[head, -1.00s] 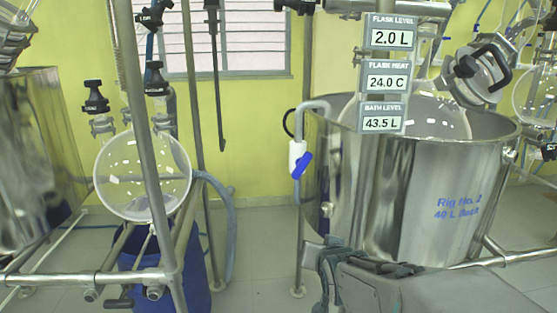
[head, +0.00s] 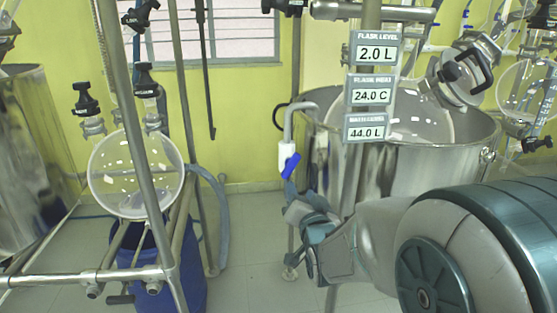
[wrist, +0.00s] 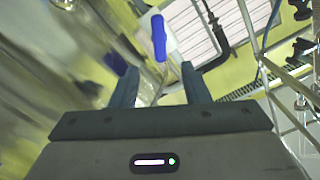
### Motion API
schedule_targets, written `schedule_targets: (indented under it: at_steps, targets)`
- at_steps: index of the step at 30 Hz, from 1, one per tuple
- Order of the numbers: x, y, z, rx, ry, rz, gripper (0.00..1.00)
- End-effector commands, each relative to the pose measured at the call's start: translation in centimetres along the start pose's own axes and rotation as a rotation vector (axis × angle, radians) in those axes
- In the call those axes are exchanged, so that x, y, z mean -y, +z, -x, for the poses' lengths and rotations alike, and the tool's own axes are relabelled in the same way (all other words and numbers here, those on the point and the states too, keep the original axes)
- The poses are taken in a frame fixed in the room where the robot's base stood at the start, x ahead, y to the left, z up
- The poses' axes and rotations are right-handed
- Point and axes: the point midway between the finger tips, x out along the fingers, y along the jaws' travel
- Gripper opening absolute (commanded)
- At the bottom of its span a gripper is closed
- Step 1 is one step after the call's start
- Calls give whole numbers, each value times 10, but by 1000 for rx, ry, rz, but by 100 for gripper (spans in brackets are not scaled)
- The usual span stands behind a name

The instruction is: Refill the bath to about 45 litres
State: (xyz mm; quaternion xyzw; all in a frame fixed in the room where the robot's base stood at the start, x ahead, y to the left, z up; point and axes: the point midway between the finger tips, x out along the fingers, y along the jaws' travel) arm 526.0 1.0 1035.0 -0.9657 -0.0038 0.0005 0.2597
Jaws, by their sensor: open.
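The steel bath (head: 435,158) stands at the right, with the glass flask (head: 420,118) inside it. The bath level display (head: 367,128) reads 44.0 L; the flask displays above it read 2.0 L and 24.0 C. A bent fill pipe (head: 298,108) hooks over the bath rim and carries a white valve body with a blue handle (head: 290,166), which slants. My gripper (head: 297,207) is open just below the handle. In the wrist view the blue handle (wrist: 159,38) shows beyond and between the open fingers (wrist: 160,85), apart from them.
A round glass vessel (head: 135,175) on a steel frame stands at the left, with a blue drum (head: 185,265) below. A grey hose (head: 222,215) hangs beside it. Floor is free between the frame and my arm.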

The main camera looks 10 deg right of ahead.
Motion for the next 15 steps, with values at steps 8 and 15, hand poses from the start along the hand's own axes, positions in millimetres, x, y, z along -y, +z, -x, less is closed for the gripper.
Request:
schedule_targets:
  at_steps: [8, 15]
  targets:
    - [2, -4, -9, 3, 6, -1, 42]
    - [0, -1, -29, -1, 8, 0, 42]
